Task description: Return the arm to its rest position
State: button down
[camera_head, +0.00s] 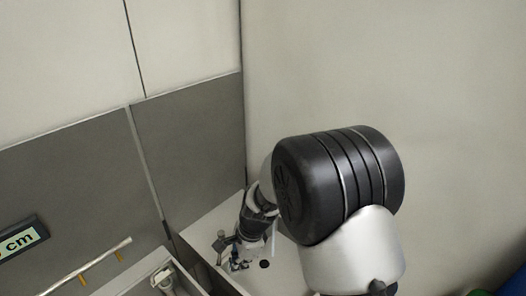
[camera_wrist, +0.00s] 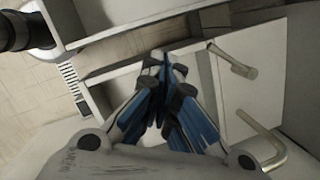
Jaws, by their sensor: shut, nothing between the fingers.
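My gripper (camera_wrist: 163,66) shows in the wrist view, its two fingers with blue parts brought together at the tips and nothing between them. It hangs over a pale surface with a raised edge. In the head view, my arm fills the centre right. Its big black joint and silver link hide much of what lies behind. The far end of the arm reaches down near a white counter (camera_head: 205,232) in the corner, and I cannot make out the fingers there.
Two metal bars (camera_wrist: 232,62) stick out right of the fingers in the wrist view. A sign reading "cm" (camera_head: 20,241) is at the left. Walls close in behind.

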jog(key=s+d+r+n+t+b, duration=0.2)
jog(key=s+d+r+n+b, duration=0.5)
jog(key=d+r, duration=0.45)
jog(key=s+d+n+t+h+b, duration=0.1)
jog(key=s+d+n+b, duration=0.1)
jog(key=s, duration=0.6)
jog(key=s+d+n+t+h+b, duration=0.1)
jog(key=s+d+n+h+b, duration=0.1)
jog(key=s+d+n, duration=0.3)
jog(key=s+d, duration=0.2)
jog(key=s, duration=0.1)
jog(key=shift+s+d+r, duration=0.15)
jog(key=shift+s+r, duration=0.05)
jog(key=shift+s, duration=0.05)
